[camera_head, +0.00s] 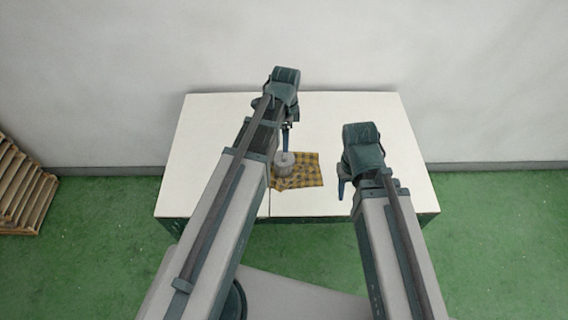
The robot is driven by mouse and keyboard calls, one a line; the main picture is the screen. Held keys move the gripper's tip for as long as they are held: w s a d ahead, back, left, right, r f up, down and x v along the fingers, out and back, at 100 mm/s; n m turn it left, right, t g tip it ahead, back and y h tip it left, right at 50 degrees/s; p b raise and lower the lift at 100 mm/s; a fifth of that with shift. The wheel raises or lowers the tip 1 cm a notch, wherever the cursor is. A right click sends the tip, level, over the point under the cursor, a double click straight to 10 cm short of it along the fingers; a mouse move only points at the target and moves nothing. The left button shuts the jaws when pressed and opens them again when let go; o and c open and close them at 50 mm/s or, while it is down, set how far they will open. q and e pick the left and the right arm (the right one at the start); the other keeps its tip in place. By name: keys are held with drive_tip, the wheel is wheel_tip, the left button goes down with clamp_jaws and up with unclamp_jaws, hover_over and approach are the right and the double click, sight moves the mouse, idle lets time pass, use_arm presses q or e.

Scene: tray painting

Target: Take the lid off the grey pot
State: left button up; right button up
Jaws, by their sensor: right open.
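The small grey pot (285,171) stands on a yellow and dark checked cloth (308,172) near the middle of the table. A pale grey top with a small knob, which looks like the lid (288,158), sits on the pot. My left arm hides part of the pot's left side. My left gripper (286,142) points down just behind and above the pot; whether its jaws are open or shut is too small to tell. My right gripper (343,187) is open and points down to the right of the cloth, apart from the pot.
The white table (220,120) is bare around the cloth, with free room at the left, back and right. A plain wall stands behind it. A stack of wooden pallets (24,195) is on the green floor at far left.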

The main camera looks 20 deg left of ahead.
sight(284, 154)
use_arm(q)
drive_tip(key=shift+s+a+f+b, duration=0.1)
drive_tip(key=shift+f+b, duration=1.75)
drive_tip(key=shift+f, duration=0.25)
drive_tip(key=shift+s+a+f+b, duration=0.1)
drive_tip(key=shift+f+b, duration=1.7)
drive_tip(key=shift+f, duration=0.3)
drive_tip(key=shift+r, duration=0.1)
clamp_jaws()
